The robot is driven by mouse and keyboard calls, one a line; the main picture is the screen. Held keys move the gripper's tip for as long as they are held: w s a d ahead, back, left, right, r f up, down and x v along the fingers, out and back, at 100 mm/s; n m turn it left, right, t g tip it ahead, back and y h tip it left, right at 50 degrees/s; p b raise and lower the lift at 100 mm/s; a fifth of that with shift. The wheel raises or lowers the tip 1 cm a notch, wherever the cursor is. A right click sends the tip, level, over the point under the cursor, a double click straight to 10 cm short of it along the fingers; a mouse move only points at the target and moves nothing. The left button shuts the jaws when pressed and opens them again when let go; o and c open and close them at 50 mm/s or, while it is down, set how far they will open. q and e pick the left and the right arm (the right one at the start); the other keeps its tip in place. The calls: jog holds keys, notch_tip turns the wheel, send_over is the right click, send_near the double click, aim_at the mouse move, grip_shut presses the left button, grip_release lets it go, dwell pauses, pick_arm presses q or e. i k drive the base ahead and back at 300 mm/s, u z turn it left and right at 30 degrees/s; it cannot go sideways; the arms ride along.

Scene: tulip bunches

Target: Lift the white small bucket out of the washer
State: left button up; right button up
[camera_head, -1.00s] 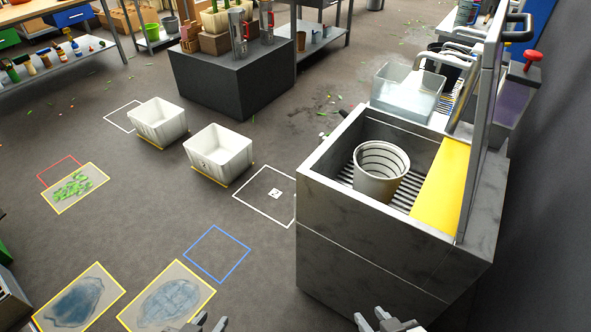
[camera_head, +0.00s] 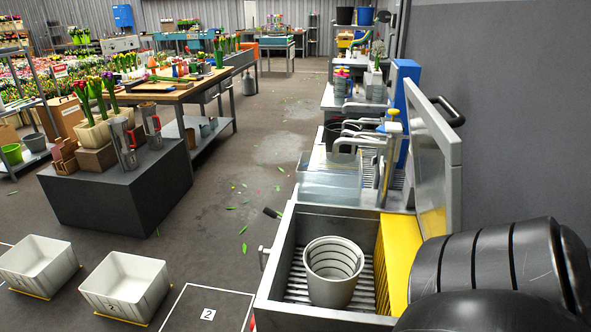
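The white small bucket (camera_head: 333,284) stands upright inside the open washer (camera_head: 282,262), on its slatted floor. Its open top faces up and shows ringed inner walls. It looks empty. The washer is a grey open-topped box with a yellow panel (camera_head: 399,255) along its right side and a raised lid (camera_head: 435,160). Neither of my grippers shows in the head view. A large dark ribbed part of my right arm (camera_head: 510,262) fills the lower right corner and hides the washer's near right side.
Two white bins (camera_head: 127,287) stand on the floor at the left. A clear tub (camera_head: 330,185) and metal taps sit behind the washer. A dark block (camera_head: 120,190) with vases stands at the back left. The central floor aisle is open.

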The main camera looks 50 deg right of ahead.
aim_at(334, 265)
jog(key=i, duration=2.7)
jog(key=z, duration=3.7)
jog(key=i, duration=0.3)
jog(key=u, duration=0.2)
